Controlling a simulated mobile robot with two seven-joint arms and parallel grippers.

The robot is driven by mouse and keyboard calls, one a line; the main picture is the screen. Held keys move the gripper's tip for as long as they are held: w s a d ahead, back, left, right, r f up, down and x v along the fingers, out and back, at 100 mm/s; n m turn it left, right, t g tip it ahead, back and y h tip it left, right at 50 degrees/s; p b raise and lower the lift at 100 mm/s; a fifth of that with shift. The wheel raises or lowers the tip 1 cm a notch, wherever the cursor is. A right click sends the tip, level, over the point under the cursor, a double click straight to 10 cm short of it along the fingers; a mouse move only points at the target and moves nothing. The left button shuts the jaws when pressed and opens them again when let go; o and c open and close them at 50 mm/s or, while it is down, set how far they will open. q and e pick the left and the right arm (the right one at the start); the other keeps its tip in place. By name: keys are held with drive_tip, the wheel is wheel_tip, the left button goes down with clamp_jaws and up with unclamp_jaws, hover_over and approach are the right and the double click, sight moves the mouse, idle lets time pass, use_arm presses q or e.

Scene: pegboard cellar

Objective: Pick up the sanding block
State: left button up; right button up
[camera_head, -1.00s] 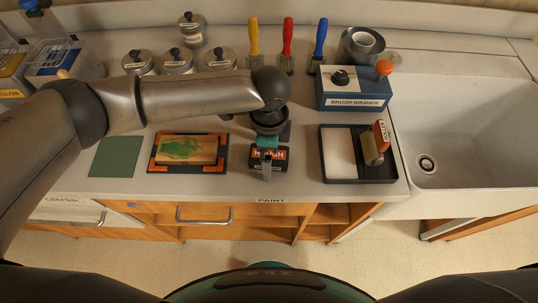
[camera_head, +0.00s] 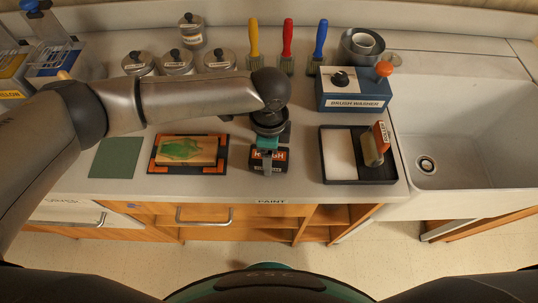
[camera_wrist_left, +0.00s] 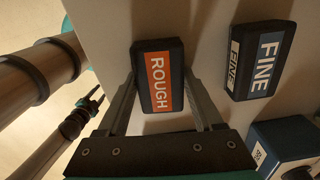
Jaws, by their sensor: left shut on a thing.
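A dark sanding block with an orange label reading ROUGH (camera_wrist_left: 158,77) sits between the fingers of my left gripper (camera_wrist_left: 163,82) in the left wrist view. The gripper is shut on its sides. In the head view the block (camera_head: 281,158) is below my left gripper (camera_head: 267,158), near the front edge of the counter. Whether it touches the counter is hard to tell. A second dark block with a blue label reading FINE (camera_wrist_left: 262,60) lies beside it in the wrist view, apart from the fingers.
A board in an orange-cornered frame (camera_head: 152,165) and a green sheet (camera_head: 115,158) lie left. Lidded tins (camera_head: 178,64) and upright brushes (camera_head: 287,62) stand behind.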

use_arm(q)
drive_tip(key=shift+r, duration=0.1)
wheel_tip(320, 180, up, 20)
drive_tip(key=p, duration=0.3)
drive_tip(key=o, duration=0.9)
drive_tip(key=c, duration=0.7)
